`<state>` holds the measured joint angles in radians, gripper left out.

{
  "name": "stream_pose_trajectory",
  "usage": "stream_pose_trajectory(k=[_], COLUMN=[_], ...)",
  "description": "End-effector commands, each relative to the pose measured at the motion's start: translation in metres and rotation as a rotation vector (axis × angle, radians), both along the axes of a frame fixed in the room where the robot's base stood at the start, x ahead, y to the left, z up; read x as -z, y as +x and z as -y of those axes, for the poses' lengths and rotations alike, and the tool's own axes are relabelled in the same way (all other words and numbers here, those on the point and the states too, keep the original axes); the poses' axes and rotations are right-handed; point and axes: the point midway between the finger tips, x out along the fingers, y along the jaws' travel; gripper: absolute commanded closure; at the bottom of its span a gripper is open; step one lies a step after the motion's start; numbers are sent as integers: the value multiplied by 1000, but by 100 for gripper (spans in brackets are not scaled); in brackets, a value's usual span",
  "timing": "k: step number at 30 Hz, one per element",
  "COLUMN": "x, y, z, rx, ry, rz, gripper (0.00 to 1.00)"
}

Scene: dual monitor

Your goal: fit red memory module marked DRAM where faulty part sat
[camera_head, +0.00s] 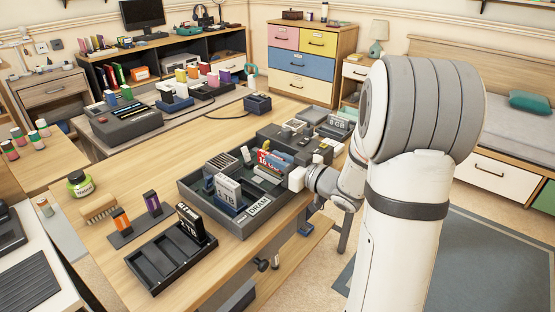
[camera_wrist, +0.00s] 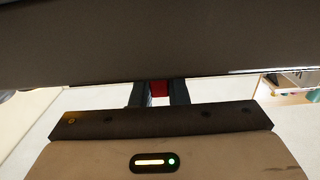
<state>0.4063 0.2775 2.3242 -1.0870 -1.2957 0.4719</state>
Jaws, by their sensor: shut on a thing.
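The red memory module (camera_head: 265,160) with white "16" lettering stands upright in the dark open case (camera_head: 190,190) on the table. A white label reading DRAM (camera_head: 259,207) is on the case's front part. My gripper (camera_head: 286,172) reaches in over the case's right side, its fingers largely hidden in the head view. In the wrist view my two dark fingers (camera_wrist: 158,93) are shut on a red piece (camera_wrist: 159,88), the red module. A dark surface fills the top of that view and hides most of the module. I cannot tell whether the module is seated in a slot.
A white 1 TB module (camera_head: 228,188) stands in the case left of the red one. A black tray (camera_head: 152,283) holds a dark 1 TB module (camera_head: 188,222). Orange (camera_head: 121,219) and purple (camera_head: 152,203) pieces stand nearby.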

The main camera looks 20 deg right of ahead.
Motion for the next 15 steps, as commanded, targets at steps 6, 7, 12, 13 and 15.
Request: stream_pose_trajectory(k=[6,7,12,13,15], x=[6,6,11,12,13], y=[0,0,0,0,0], z=[0,0,0,0,0], rx=[0,0,0,0,0], ry=[0,0,0,0,0], rz=[0,0,0,0,0], gripper=[100,100,100,100,100])
